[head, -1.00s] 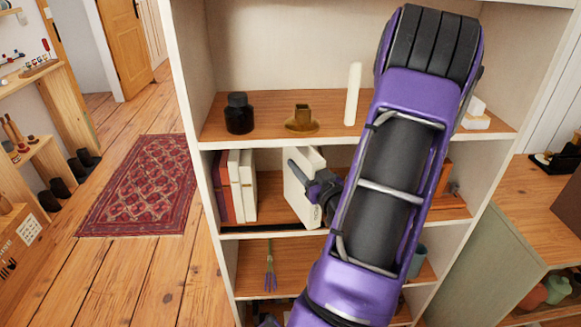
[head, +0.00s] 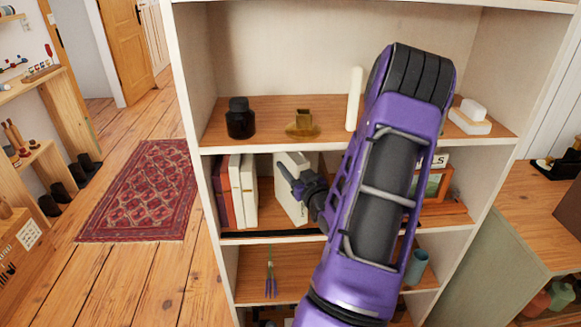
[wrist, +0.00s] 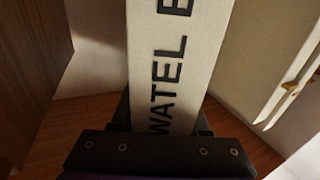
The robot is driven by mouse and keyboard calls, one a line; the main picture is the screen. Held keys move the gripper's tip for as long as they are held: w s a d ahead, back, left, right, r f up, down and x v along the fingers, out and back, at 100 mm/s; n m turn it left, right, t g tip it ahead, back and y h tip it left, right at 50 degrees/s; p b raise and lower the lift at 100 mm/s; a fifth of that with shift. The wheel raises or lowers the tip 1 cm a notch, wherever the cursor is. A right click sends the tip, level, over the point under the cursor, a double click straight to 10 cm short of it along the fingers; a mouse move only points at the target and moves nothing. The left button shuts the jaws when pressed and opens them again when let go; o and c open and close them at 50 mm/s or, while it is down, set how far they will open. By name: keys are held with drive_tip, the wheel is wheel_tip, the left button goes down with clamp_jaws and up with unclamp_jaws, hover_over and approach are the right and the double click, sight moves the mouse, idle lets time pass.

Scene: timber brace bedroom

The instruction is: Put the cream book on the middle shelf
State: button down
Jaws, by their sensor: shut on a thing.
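The cream book (head: 292,207) stands nearly upright, slightly tilted, inside the bookcase compartment below the black bottle. It also shows in the wrist view (wrist: 178,55), its spine carrying large dark letters. My gripper (head: 297,184) is shut on the book, with the fingers on either side of it; the wrist view shows my gripper (wrist: 165,128) around the lower part of the spine. The shelf board (head: 262,228) of this compartment is under the book. Whether the book's lower edge touches the board I cannot tell.
Red and cream books (head: 236,190) stand at the compartment's left, with a small gap to the held book. A wooden frame (head: 432,185) stands at its right. Above are a black bottle (head: 240,120), a brass piece (head: 303,125) and a white cylinder (head: 354,100).

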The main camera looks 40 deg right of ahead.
drive_tip(key=shift+f, duration=0.15)
drive_tip(key=shift+c, duration=2)
unclamp_jaws()
drive_tip(key=shift+s, duration=0.2)
drive_tip(key=v, duration=1.1)
drive_tip(key=shift+s, duration=0.3)
drive_tip(key=shift+a, duration=0.15)
